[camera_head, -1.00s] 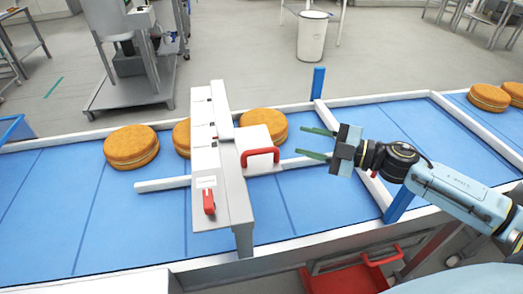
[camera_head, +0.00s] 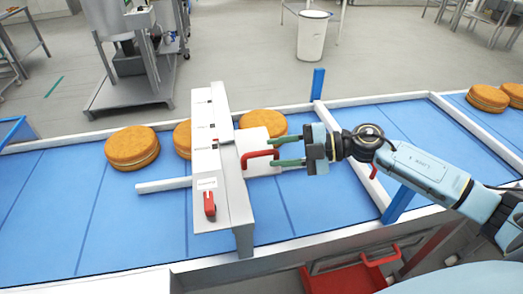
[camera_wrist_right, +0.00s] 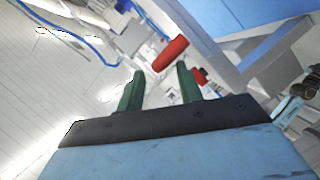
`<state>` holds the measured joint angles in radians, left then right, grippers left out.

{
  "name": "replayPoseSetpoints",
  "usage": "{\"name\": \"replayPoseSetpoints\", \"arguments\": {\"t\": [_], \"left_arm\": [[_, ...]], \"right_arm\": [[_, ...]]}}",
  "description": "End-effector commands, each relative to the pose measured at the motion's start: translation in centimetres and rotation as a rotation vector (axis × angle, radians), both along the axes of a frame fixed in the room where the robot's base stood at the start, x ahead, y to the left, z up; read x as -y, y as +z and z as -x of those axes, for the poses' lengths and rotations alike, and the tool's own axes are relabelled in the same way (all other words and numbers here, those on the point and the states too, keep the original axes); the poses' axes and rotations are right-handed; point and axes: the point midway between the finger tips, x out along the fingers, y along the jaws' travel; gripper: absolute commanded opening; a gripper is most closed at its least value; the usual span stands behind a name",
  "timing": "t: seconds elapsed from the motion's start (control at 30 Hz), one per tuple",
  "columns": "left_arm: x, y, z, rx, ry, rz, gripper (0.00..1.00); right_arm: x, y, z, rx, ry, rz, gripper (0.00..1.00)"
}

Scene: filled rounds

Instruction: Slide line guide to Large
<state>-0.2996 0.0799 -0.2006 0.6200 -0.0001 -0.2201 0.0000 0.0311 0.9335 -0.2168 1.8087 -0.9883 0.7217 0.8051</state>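The line guide is a pale carriage (camera_head: 262,160) with a red handle (camera_head: 262,154), set on a grey-white beam (camera_head: 233,205) that crosses the blue conveyor. The beam's face has several small labels and marks, too small to read. A red lever (camera_head: 209,205) sits at the beam's near end. My right gripper (camera_head: 277,151) is open, its green fingers pointing left at the handle's right side. In the right wrist view the handle (camera_wrist_right: 170,52) shows just ahead of the open fingers (camera_wrist_right: 160,72); I cannot tell whether they touch it. My left gripper is not in view.
Filled rounds lie along the conveyor's far side, one left of the beam (camera_head: 132,147) and others behind it (camera_head: 263,122). More (camera_head: 489,97) lie far right. A blue post (camera_head: 318,82) stands at the back rail. A red tray (camera_head: 350,276) is below the front edge.

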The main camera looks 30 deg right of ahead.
Motion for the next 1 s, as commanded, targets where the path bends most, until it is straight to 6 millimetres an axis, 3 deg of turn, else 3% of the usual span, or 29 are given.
{"name": "replayPoseSetpoints", "arguments": {"t": [0.1, 0.3, 0.67, 0.93, 1.0], "left_arm": [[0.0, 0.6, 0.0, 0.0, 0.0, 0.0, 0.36], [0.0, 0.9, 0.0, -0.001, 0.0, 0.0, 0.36], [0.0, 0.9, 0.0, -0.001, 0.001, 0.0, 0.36], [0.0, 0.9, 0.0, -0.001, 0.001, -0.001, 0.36], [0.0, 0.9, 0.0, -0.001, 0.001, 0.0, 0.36]], "right_arm": [[-1.9, -0.2, -1.2, 0.001, 0.001, -0.004, 0.36], [-3.5, -0.8, -2.2, 0.0, -0.001, -0.003, 0.36], [-3.8, -1.0, -2.4, -0.001, 0.0, -0.001, 0.36], [-3.8, -1.0, -2.4, -0.001, 0.0, -0.001, 0.01], [-3.8, -1.0, -2.4, 0.0, -0.001, -0.001, 0.0]]}}
